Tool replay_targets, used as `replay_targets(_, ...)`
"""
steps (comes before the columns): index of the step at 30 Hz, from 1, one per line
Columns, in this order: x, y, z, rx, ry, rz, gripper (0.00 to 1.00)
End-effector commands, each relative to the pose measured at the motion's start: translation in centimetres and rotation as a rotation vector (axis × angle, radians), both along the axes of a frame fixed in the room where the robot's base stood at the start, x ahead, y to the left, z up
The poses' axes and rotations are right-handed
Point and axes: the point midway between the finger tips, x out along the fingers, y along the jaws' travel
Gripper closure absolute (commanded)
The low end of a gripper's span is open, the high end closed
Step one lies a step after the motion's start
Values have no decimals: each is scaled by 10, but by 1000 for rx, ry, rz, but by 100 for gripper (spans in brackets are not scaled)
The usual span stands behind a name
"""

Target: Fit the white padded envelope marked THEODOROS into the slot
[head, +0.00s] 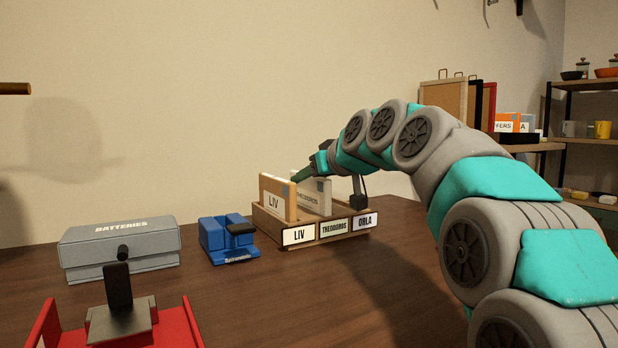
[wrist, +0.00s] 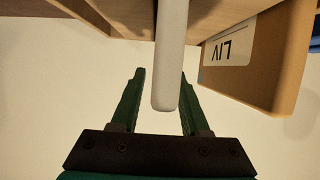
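The white padded envelope marked THEODOROS (head: 309,196) stands upright in the wooden sorter (head: 264,222), behind the middle label THEODOROS (head: 334,228). Its lower edge is hidden by the sorter's front. In the wrist view the envelope (wrist: 169,70) shows edge-on, its near end between my gripper's two dark green fingers (wrist: 160,90). The fingers are apart, with a clear gap on the left of the envelope; the right fingertip is close to it, and I cannot tell if they touch. In the head view my gripper (head: 309,170) is just above the envelope.
A tan LIV envelope (head: 277,200) stands in the left slot, also close by in the wrist view (wrist: 250,65). A blue device (head: 226,240), a grey BATTERIES box (head: 120,248) and a red tray (head: 190,325) stand left.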

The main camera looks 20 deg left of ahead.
Motion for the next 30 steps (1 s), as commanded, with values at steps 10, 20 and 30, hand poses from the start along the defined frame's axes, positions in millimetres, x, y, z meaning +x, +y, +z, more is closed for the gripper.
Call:
replay_targets(10, 0, -1, 0, 0, 0, 0, 46)
replay_targets(20, -15, -17, 12, 2, -4, -1, 46)
replay_targets(30, -43, -50, 29, 1, -2, -1, 46)
